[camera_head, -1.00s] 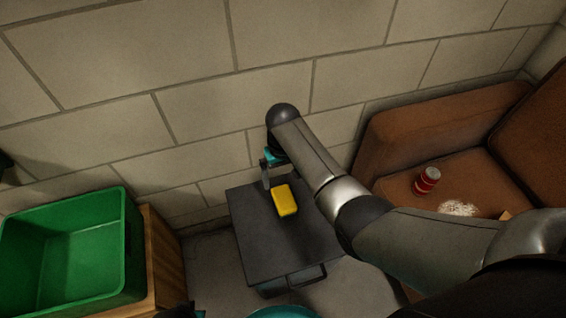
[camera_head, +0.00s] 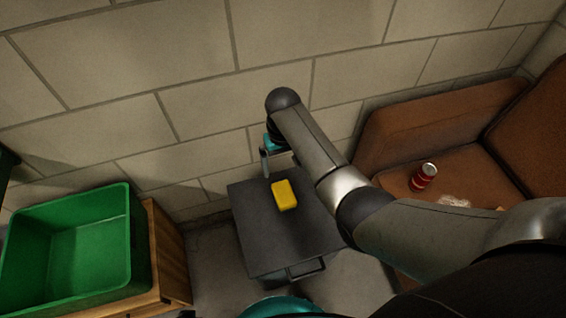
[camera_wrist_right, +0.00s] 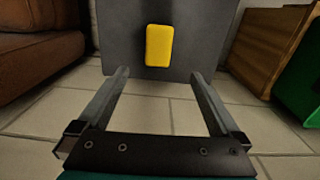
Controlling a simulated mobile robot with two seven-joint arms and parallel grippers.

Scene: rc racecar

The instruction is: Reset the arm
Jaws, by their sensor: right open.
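My right arm reaches in from the right in the head view. My right gripper (camera_head: 266,163) is by the far left edge of a dark grey cabinet top (camera_head: 262,235). In the right wrist view my right gripper (camera_wrist_right: 160,88) has its two fingers wide apart, with nothing between them. A yellow block (camera_head: 284,195) lies on the cabinet top, apart from the gripper. It also shows in the wrist view (camera_wrist_right: 159,46), beyond the fingertips. My left gripper is not clearly in view.
A green crate (camera_head: 128,240) stands on a wooden box (camera_head: 168,255) at the left. A brown sofa (camera_head: 400,140) is at the right with a red can (camera_head: 424,175) and a white patch on its seat. A block wall (camera_head: 180,50) closes off the back.

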